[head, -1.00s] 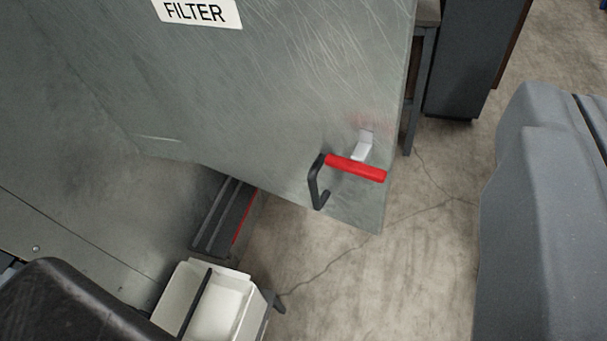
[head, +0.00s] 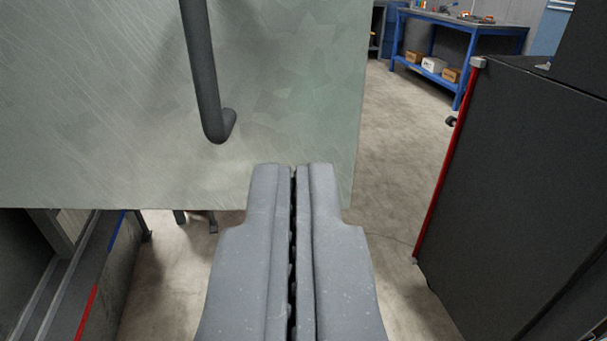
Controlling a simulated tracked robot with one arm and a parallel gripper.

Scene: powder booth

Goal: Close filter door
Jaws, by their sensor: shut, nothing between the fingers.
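A pale grey-green metal door panel (head: 290,90) fills the upper left and centre of the head view. Its lower edge and right edge show, and there is open floor beyond both. A dark bent handle (head: 203,75) comes down on the panel from the top of the picture. My gripper (head: 293,168) is at the bottom centre, with its two grey fingers together and nothing between them. Its tips overlap the panel's lower part, below and right of the handle. I cannot tell whether they touch the panel. No FILTER label shows now.
A dark cabinet (head: 520,200) with a red edge strip stands close on the right. A blue workbench (head: 460,30) with boxes is at the back right. Concrete floor (head: 395,130) is clear between panel and cabinet. Dark rails with red and blue strips lie lower left.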

